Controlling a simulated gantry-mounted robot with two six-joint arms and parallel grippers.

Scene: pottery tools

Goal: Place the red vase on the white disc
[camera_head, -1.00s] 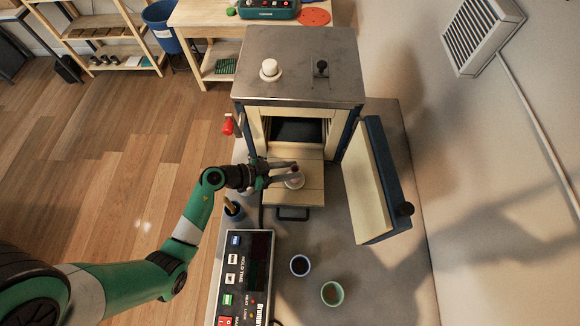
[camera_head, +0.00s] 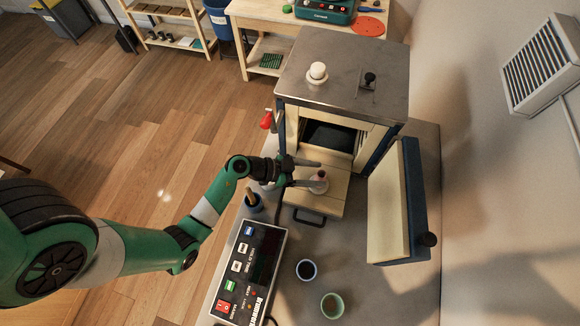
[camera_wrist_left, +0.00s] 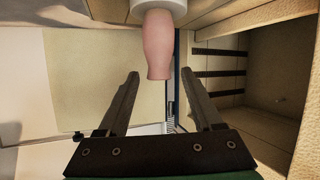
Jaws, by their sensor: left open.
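The red vase (camera_head: 319,175), dull pinkish-red, stands on the white disc (camera_head: 317,188) on the pulled-out cream shelf of the kiln. In the left wrist view the vase (camera_wrist_left: 157,45) hangs inverted in the picture, its wide end against the white disc (camera_wrist_left: 160,8). My left gripper (camera_head: 313,173) is open at the vase. In the wrist view its two fingertips (camera_wrist_left: 160,76) lie either side of the vase's narrow end, with clear gaps on both sides. My right gripper is not in view.
The kiln (camera_head: 345,75) stands behind the shelf, its thick door (camera_head: 396,205) swung open at the right. A control box (camera_head: 250,272) and two small cups, blue (camera_head: 306,270) and green (camera_head: 332,305), are nearer. A tool pot (camera_head: 252,203) stands left.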

